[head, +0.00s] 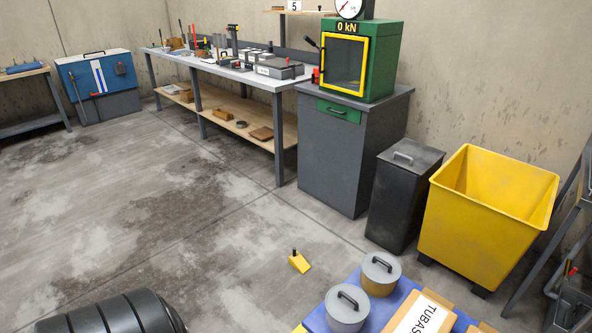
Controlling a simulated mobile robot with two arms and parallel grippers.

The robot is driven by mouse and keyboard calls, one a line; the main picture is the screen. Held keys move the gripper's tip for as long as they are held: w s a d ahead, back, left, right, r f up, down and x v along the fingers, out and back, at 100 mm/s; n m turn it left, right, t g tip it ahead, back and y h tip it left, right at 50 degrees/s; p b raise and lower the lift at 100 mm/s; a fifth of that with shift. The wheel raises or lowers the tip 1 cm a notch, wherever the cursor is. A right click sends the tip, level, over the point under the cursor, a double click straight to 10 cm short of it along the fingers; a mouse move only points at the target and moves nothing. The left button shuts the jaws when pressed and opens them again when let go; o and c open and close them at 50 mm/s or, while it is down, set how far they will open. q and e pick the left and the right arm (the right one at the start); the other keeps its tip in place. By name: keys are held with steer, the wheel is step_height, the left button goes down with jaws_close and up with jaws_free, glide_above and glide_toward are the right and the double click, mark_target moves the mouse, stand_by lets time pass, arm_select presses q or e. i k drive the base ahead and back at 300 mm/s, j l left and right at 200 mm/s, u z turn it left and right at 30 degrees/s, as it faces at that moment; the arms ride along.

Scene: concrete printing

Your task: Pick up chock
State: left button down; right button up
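A small yellow wedge with a black upright knob, which looks like the chock (299,262), lies on the concrete floor in the lower middle of the head view. It stands just beyond the left corner of a blue surface and does not appear to touch anything else. Neither of my grippers is in view.
The blue surface (318,319) carries lidded pots (381,274) and a labelled box (424,314). A yellow bin (474,225), a black bin (402,205) and a grey cabinet (345,150) stand behind. A black ribbed object (115,315) is at lower left. Left floor is open.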

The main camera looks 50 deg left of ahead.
mark_target(296, 260)
steer(key=u, duration=1.5)
steer(key=i+j+z, duration=0.25)
steer(key=i+j, duration=0.35)
steer(key=i, duration=0.25)
steer(key=i+j+z, duration=0.3)
steer(key=i+j, duration=0.5)
